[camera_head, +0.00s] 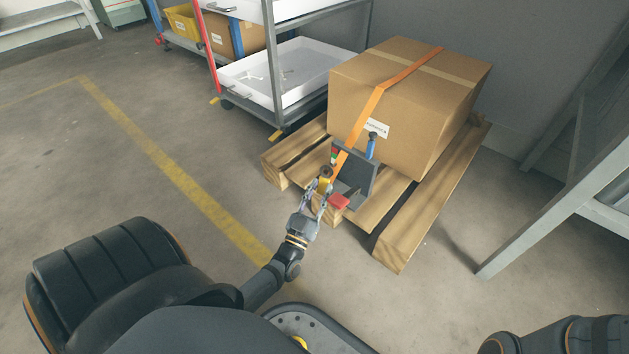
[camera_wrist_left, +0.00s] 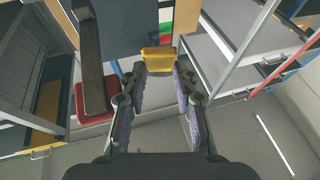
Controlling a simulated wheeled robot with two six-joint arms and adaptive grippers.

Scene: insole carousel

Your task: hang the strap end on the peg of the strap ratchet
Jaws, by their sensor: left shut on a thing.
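The orange strap (camera_head: 361,119) runs over the cardboard box and down its near side to my left gripper (camera_head: 323,188). My left gripper is shut on the yellow strap end, which shows between the fingertips in the left wrist view (camera_wrist_left: 157,60). The strap ratchet (camera_head: 355,172) is a dark grey plate on the pallet's near edge, with a blue-topped lever (camera_head: 371,146) and a red pad (camera_head: 339,201). The gripper is just left of the plate. I cannot make out the peg clearly, or whether the strap end touches it. My right gripper is out of view.
The cardboard box (camera_head: 400,110) stands on a wooden pallet (camera_head: 405,235). A shelf trolley with white trays (camera_head: 290,72) stands behind, left of the box. A grey metal frame (camera_head: 548,215) is at the right. The floor to the left, with a yellow line (camera_head: 165,163), is clear.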

